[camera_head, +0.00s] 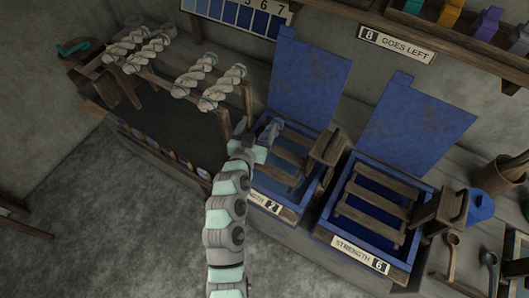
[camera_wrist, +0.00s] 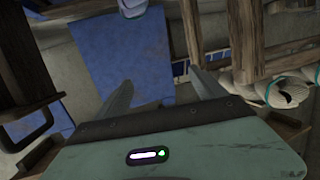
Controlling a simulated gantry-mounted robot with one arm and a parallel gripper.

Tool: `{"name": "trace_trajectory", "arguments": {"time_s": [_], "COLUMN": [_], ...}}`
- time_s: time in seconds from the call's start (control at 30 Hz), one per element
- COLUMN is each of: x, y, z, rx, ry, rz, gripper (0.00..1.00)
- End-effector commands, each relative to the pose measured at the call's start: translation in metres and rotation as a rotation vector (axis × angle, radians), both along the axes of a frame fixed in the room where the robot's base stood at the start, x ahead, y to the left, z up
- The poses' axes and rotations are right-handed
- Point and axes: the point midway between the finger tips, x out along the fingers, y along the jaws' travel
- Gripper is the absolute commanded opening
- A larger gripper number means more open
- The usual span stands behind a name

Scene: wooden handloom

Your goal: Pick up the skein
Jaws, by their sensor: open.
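Several twisted off-white skeins (camera_head: 195,75) hang over a wooden rack (camera_head: 247,100) at the upper left of the head view. The nearest one to my arm is the rightmost skein (camera_head: 222,88). In the wrist view, a pale skein end with a teal band (camera_wrist: 284,90) shows at the right, outside the fingers. My gripper (camera_wrist: 163,88) is open, with nothing seen between its fingers. In the head view my gripper (camera_head: 271,130) is right of the rack and below the skeins, by the left vat. Its fingers are hard to make out there.
Two blue vats with wooden slats and raised blue lids stand right of the rack: the left vat (camera_head: 270,203), labelled 2, and the right vat (camera_head: 318,234), labelled 6. A shelf (camera_head: 470,48) with coloured blocks runs along the wall.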

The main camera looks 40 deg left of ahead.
Motion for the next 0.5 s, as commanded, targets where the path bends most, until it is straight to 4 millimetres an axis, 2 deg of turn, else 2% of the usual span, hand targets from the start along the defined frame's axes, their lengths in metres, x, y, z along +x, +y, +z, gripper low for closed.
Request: {"name": "trace_trajectory", "arguments": {"time_s": [0.03,0.1,0.2,0.37,0.5], "x": [-0.007,-0.016,-0.029,-0.042,-0.039], "y": [0.009,0.010,0.007,0.001,-0.001], "z": [-0.034,-0.059,-0.084,-0.100,-0.105], "rx": [-0.017,-0.045,-0.070,-0.086,-0.091], "ry": [0.044,0.111,0.186,0.251,0.267], "rz": [-0.026,-0.083,-0.159,-0.236,-0.258], "gripper": [0.80,0.80,0.80,0.80,0.80]}}
